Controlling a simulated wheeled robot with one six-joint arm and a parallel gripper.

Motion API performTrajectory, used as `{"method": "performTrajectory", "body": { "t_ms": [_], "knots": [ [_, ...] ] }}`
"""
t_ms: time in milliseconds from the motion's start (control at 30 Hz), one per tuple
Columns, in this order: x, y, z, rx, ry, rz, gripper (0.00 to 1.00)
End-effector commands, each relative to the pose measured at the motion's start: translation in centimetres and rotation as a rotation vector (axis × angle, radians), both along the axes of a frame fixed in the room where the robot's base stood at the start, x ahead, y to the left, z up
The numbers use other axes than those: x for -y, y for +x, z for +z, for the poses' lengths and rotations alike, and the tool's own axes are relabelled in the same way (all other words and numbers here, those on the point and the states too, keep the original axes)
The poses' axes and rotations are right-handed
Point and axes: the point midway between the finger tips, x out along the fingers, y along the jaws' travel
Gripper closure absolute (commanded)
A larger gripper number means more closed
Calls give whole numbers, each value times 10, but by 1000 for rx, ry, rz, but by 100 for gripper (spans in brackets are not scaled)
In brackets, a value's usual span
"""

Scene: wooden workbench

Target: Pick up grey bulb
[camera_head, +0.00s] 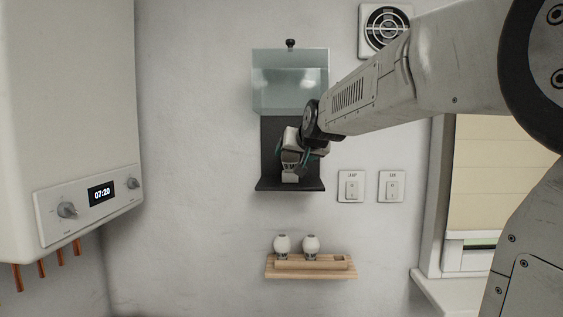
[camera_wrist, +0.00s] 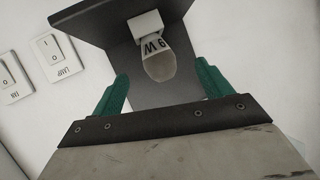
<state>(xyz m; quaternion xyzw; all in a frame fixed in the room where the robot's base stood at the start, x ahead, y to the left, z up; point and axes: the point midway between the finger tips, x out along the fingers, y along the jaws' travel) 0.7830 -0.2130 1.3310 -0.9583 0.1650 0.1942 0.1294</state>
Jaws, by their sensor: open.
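The grey bulb (camera_wrist: 159,66), marked "9 W", sits in a white socket (camera_wrist: 146,24) on a dark holder with a ledge (camera_head: 290,186). In the wrist view my gripper (camera_wrist: 161,85) is open, with one green finger on each side of the bulb and a visible gap to both. The bulb lies between and slightly beyond the fingertips. In the head view my gripper (camera_head: 291,165) is in front of the dark holder and mostly hides the bulb.
A clear cover (camera_head: 290,80) with a black knob is raised above the holder. A wooden shelf (camera_head: 310,273) below carries two white bulbs (camera_head: 282,245). Lamp and fan switches (camera_head: 351,187) are right of the holder. A boiler (camera_head: 70,120) hangs at the left.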

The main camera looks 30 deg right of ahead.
Motion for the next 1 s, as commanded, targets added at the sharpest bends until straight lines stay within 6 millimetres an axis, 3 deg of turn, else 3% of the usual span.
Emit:
{"method": "performTrajectory", "body": {
  "t_ms": [100,600,933,1000],
  "knots": [
    [16,15,7,40,-7,-23,22],
    [32,72,-17,41,-8,-24,22],
    [34,79,-19,43,-9,-24,22],
    [34,79,-19,43,-9,-24,39]
  ]
}}
